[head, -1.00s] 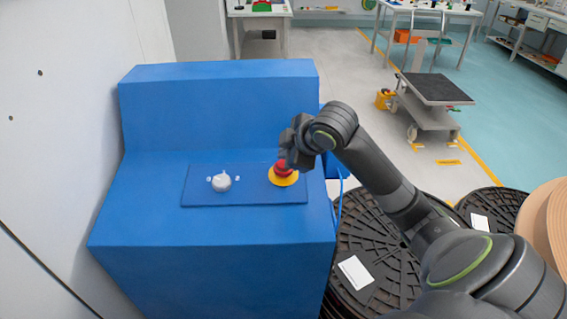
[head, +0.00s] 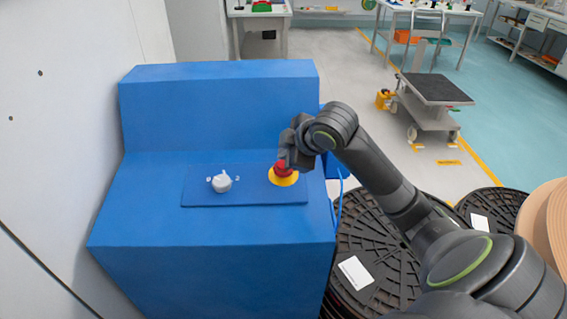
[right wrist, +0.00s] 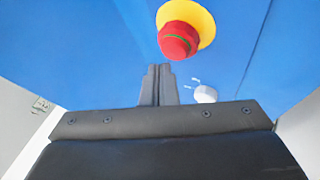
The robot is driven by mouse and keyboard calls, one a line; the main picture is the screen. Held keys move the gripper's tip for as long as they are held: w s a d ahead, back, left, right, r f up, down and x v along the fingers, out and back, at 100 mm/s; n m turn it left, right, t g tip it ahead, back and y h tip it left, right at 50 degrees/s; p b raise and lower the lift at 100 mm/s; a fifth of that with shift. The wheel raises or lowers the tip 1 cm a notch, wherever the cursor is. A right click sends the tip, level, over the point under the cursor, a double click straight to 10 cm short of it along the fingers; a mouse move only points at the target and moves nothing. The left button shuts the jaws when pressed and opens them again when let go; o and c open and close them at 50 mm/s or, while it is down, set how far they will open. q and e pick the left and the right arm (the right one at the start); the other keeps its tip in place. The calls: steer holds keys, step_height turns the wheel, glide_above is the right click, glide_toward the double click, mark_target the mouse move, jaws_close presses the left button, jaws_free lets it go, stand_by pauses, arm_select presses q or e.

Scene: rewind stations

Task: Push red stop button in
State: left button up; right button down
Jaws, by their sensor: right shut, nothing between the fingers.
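The red stop button (head: 283,168) sits on a yellow round base (head: 284,178) at the right end of the control panel on the blue console. It also shows in the right wrist view (right wrist: 178,40), at the top, with the yellow base behind it. My right gripper (head: 285,158) is at the button, its fingertips just over the top of the red cap and partly hiding it. In the right wrist view the fingers (right wrist: 158,72) are shut together and empty, just below the button. I cannot tell whether they touch it. My left gripper is not in view.
A white rotary knob (head: 222,183) stands on the panel (head: 250,197) left of the button. The blue console (head: 210,225) has a raised back part. Black round reels (head: 375,245) stand to its right, and a grey cart (head: 436,92) is farther back.

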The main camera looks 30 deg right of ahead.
steer(key=shift+f, duration=0.1)
stand_by(0.4)
steer(key=shift+f, duration=0.3)
steer(key=shift+d+f, duration=0.1)
steer(key=shift+f, duration=0.55)
stand_by(0.7)
steer(key=shift+r+p, duration=0.8)
steer(key=shift+p, duration=0.05)
steer(key=shift+r, duration=0.2)
steer(key=shift+p, duration=0.3)
